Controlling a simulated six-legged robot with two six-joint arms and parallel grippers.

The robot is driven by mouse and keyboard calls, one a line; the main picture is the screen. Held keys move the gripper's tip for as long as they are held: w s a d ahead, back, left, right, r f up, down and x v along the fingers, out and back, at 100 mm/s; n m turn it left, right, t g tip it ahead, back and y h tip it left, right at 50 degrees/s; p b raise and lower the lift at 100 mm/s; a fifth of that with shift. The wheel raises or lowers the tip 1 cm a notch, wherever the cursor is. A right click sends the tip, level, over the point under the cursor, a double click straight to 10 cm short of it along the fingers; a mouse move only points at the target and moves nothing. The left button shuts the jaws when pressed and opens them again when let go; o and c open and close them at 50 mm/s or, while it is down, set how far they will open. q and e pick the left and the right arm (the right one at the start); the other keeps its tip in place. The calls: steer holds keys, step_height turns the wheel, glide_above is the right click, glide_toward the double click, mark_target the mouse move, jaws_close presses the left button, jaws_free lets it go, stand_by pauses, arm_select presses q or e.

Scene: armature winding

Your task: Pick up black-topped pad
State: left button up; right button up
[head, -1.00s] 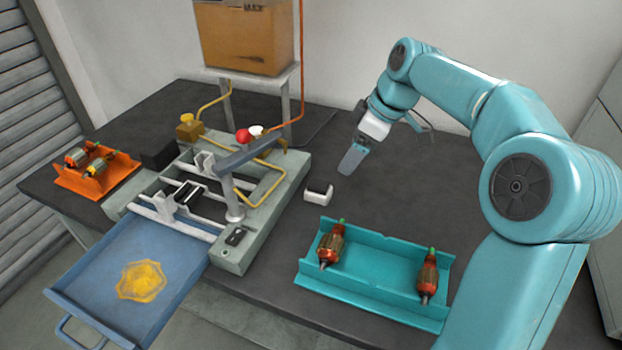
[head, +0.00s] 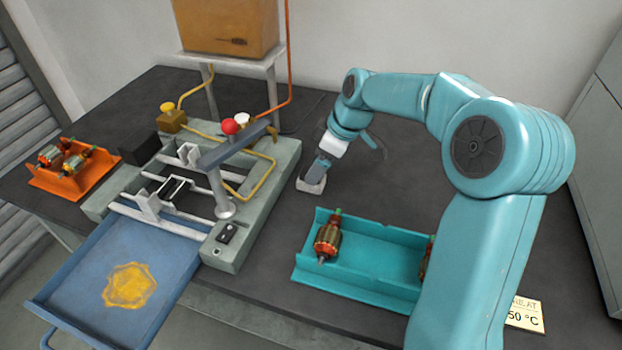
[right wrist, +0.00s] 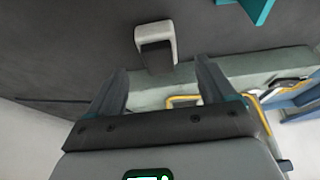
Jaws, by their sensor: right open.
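The black-topped pad (head: 310,187) is a small pale block on the dark bench, between the grey fixture and the teal tray. In the right wrist view the pad (right wrist: 156,48) shows its pale body and black face, just beyond the gap between my fingertips. My right gripper (right wrist: 160,82) is open with nothing between its fingers. In the head view my right gripper (head: 319,168) is low, right above the pad, and partly covers it. I cannot tell there whether it touches. My left gripper is not in view.
The teal tray (head: 375,262) holds red-brown armatures; my arm partly hides the right one. The grey fixture (head: 255,215) stands left of the pad, with a blue drawer (head: 75,275) in front. An orange tray (head: 75,187) sits far left. Bench behind the teal tray is clear.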

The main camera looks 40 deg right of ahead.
steer(key=x, duration=0.5)
steer(key=shift+w, duration=0.2)
steer(key=c, duration=1.1)
step_height(320, 180, up, 10)
steer(key=shift+p, duration=0.45)
steer(key=shift+c, duration=0.2)
steer(key=shift+o, duration=0.5)
